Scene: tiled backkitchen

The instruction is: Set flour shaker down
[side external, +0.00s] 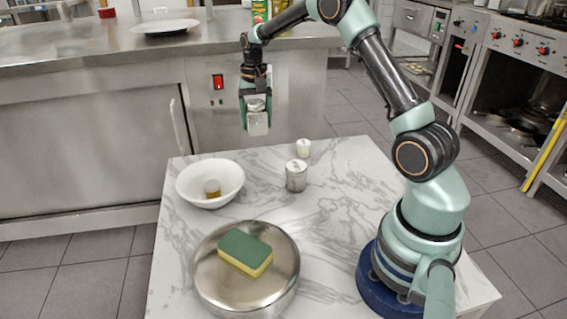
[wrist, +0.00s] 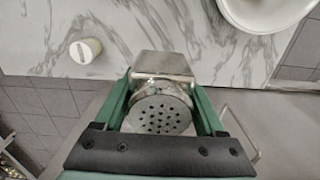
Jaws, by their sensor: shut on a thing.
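The flour shaker is a metal shaker with a perforated round lid. In the wrist view the flour shaker (wrist: 160,112) sits between the green fingers of my gripper (wrist: 163,100), with its lid toward the camera. In the side view my gripper (side external: 256,100) is shut on the shaker (side external: 258,124), which hangs roughly upright in the air near the far edge of the marble table (side external: 345,165). It is clear of the tabletop; its exact height cannot be told.
A metal canister (side external: 296,176) and a small white pot (side external: 303,147) stand at the back. A sponge (side external: 246,252) lies on a round steel vessel (side external: 240,292) in front. Table right of the canister is clear.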

